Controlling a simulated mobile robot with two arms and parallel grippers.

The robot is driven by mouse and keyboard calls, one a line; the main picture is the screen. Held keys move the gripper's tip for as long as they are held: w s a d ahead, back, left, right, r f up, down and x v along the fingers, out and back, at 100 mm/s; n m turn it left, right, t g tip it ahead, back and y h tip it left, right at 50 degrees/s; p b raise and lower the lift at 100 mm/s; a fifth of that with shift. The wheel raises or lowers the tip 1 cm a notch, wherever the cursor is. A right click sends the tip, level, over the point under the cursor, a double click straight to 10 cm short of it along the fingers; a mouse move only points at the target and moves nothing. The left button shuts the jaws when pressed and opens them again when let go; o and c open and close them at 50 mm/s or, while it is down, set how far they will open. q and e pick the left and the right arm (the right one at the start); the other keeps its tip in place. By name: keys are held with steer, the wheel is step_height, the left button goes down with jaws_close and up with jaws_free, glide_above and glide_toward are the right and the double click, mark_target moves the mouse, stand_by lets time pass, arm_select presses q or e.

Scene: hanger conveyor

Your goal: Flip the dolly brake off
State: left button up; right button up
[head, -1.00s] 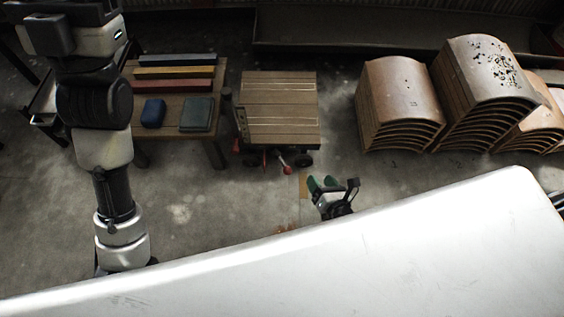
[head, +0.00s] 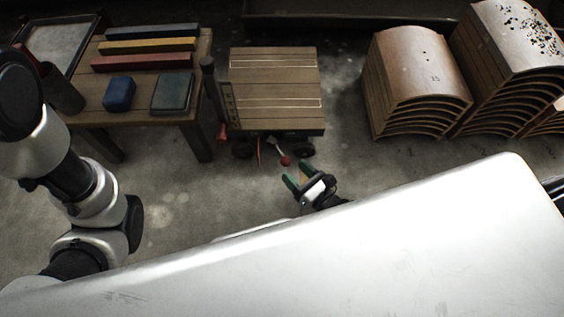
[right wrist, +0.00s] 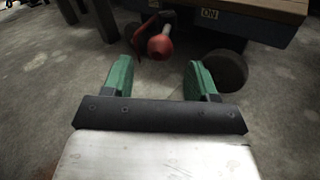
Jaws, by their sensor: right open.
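The wooden-topped dolly (head: 276,112) stands on the floor ahead. A lever with a red ball knob (head: 285,161) sticks out low from its near side; the knob (right wrist: 160,47) also shows in the right wrist view. My right gripper (head: 294,181) is open and empty, with green fingers pointing at the dolly. In the right wrist view the knob appears beyond and between the open fingertips (right wrist: 158,78), apart from them. A label reading "ON" (right wrist: 209,14) is on the dolly's edge, right of the lever. My left arm shows at the left, but its gripper does not.
A red curved piece (right wrist: 140,36) is left of the knob and a dark wheel (right wrist: 226,69) is right of it. A table (head: 184,105) with coloured bars stands left of the dolly. Stacked curved wooden panels (head: 415,85) stand right. The floor before the dolly is clear.

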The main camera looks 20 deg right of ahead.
mark_target(282, 157)
steer(key=b+x, duration=0.1)
steer(key=x, duration=0.4)
steer(key=shift+r+b, duration=0.15)
steer(key=shift+b, duration=0.15)
steer(key=shift+w+a+r, duration=0.15)
steer(key=shift+w+a, duration=0.15)
steer(key=shift+w, duration=0.35)
steer(key=shift+c, duration=0.4)
jaws_close()
